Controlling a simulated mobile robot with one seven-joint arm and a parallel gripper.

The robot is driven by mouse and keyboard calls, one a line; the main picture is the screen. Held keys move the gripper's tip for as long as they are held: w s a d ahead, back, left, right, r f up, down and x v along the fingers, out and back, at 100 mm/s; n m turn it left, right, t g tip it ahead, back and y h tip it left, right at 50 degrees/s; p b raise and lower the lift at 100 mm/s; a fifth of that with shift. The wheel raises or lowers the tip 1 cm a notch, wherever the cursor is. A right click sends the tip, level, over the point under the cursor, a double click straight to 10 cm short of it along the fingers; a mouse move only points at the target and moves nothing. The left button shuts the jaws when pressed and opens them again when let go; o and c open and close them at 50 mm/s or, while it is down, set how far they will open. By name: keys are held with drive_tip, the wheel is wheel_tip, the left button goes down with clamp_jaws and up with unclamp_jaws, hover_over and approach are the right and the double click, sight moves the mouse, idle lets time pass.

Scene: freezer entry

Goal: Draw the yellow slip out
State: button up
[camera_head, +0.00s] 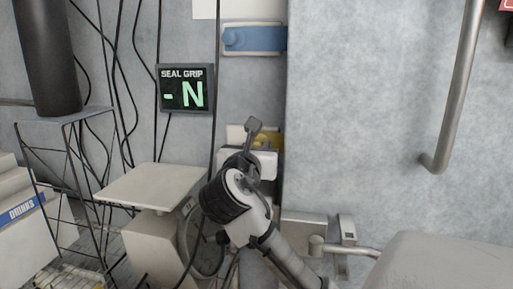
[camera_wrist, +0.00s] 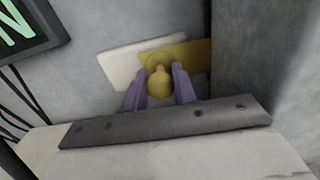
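The yellow slip (camera_wrist: 190,55) is a flat strip with a round yellow knob. It lies across a white plate (camera_wrist: 118,64) on the wall, beside the edge of a large grey panel. In the head view the slip (camera_head: 266,140) is mostly hidden behind my gripper. My gripper (camera_wrist: 159,80) has its two purple-grey fingers on either side of the knob. The fingers look very close to the knob, but I cannot tell whether they press on it. In the head view my gripper (camera_head: 252,140) is seen from behind, and its fingertips are hard to make out.
A blue slip (camera_head: 262,39) with a knob sits in a similar holder above. A display (camera_head: 185,89) reads "SEAL GRIP - N". A wire rack (camera_head: 60,180) and a pale tabletop (camera_head: 150,184) stand left. A metal handle (camera_head: 455,95) is on the panel at right. Cables hang left.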

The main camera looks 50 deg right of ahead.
clamp_jaws()
drive_tip(key=shift+w+a+b, duration=0.2)
drive_tip(key=shift+w+a, duration=0.2)
drive_tip(key=shift+w, duration=0.4)
drive_tip(key=shift+w+a+b, duration=0.2)
drive_tip(key=shift+w+a, duration=0.25)
drive_tip(key=shift+w, duration=0.4)
drive_tip(key=shift+w+a+b, duration=0.2)
drive_tip(key=shift+w+a, duration=0.2)
drive_tip(key=shift+w, duration=0.4)
drive_tip(key=shift+s, duration=0.1)
drive_tip(key=o, duration=0.7)
unclamp_jaws()
drive_tip(key=b+v, duration=0.4)
drive_tip(key=v, duration=0.9)
drive_tip(key=shift+s+a, duration=0.3)
